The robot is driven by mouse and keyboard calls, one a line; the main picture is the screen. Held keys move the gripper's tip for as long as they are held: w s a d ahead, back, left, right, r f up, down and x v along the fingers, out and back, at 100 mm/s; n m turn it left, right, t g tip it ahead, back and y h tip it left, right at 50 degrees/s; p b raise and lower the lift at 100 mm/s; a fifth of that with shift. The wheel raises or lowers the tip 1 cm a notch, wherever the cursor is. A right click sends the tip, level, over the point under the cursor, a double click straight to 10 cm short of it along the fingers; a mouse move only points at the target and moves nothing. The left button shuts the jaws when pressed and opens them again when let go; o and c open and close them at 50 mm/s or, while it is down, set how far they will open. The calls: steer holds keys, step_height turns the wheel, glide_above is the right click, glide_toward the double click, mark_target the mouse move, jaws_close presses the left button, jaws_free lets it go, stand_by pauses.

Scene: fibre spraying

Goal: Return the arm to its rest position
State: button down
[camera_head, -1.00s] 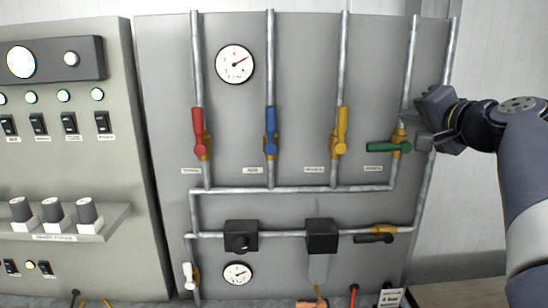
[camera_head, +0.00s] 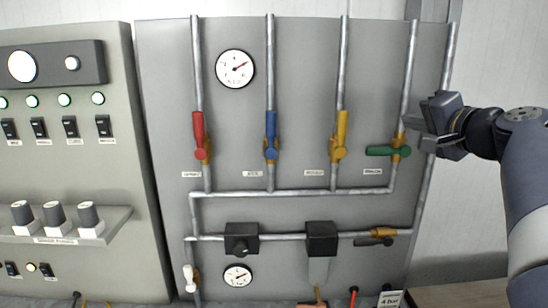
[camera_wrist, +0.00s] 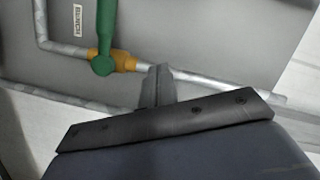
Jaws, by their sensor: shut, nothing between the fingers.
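My gripper (camera_head: 412,123) is at the right side of the valve panel in the head view, just right of the green valve handle (camera_head: 381,151). Its fingers are shut and empty. In the wrist view my gripper (camera_wrist: 160,72) points toward the pipe beside the green handle (camera_wrist: 106,30) and its brass valve body (camera_wrist: 124,61). The green handle lies sideways across its pipe. My gripper is close to that pipe; whether it touches cannot be told. My arm reaches in from the right edge.
The grey panel (camera_head: 300,100) also bears upright red (camera_head: 199,130), blue (camera_head: 270,130) and yellow (camera_head: 342,125) handles. Below are a black-handled valve (camera_head: 374,241) and a gauge (camera_head: 237,276). A control cabinet (camera_head: 75,190) stands left. The wall right of the panel is clear.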

steer(key=s+a+n+g+h+b, duration=0.1)
steer(key=s+a+n+h+b, duration=0.2)
steer(key=a+n, duration=0.45)
steer(key=s+d+r+n+b, duration=0.2)
steer(key=s+b, duration=0.1)
steer(key=s, duration=0.4)
steer(key=d+p+x, duration=0.1)
steer(key=p+x, duration=0.1)
steer(key=x, duration=0.6)
steer(key=w+d+m+t+y+p, duration=0.2)
steer(key=d+m+y+p, duration=0.2)
steer(key=d+m+p, duration=0.5)
steer(key=f+m, duration=0.1)
steer(key=m, duration=0.4)
steer(key=shift+w+m, duration=0.2)
steer(key=shift+m, duration=0.15)
